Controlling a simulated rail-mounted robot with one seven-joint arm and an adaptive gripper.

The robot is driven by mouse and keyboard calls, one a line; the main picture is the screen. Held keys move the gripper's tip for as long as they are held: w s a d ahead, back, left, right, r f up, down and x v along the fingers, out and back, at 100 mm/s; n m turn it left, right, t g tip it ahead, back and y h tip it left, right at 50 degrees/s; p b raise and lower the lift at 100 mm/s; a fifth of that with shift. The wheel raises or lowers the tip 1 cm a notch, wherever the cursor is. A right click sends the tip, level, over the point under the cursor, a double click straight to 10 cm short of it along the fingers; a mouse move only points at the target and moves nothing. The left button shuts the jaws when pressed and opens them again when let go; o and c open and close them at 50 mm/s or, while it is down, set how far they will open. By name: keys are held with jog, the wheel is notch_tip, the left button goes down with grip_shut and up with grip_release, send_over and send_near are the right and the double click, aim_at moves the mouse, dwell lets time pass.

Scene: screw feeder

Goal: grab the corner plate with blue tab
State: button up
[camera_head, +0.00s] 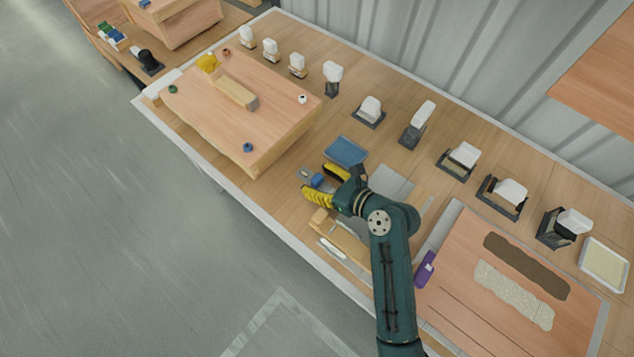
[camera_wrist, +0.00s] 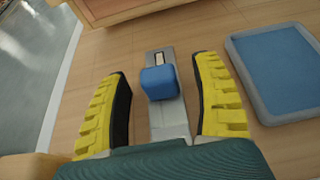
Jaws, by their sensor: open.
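The corner plate is a grey metal strip with a slot near its far end (camera_wrist: 168,121). Its blue tab (camera_wrist: 159,82) is a rounded block on top of the plate. In the head view the blue tab (camera_head: 317,180) shows between my yellow fingers. My gripper (camera_wrist: 165,92) is open, with one finger on each side of the plate and tab. Gaps show between both fingers and the tab. The near end of the plate is hidden behind my gripper body. In the head view my gripper (camera_head: 322,184) is low over the bench.
A blue tray (camera_wrist: 276,70) with a grey rim lies right of my gripper; it also shows in the head view (camera_head: 346,151). A large wooden block (camera_head: 250,120) stands beyond. A wooden piece and tools (camera_head: 345,240) lie on the near side. A purple object (camera_head: 426,268) is at right.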

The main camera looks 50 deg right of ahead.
jog(key=shift+s, duration=0.1)
grip_shut()
dwell(0.4)
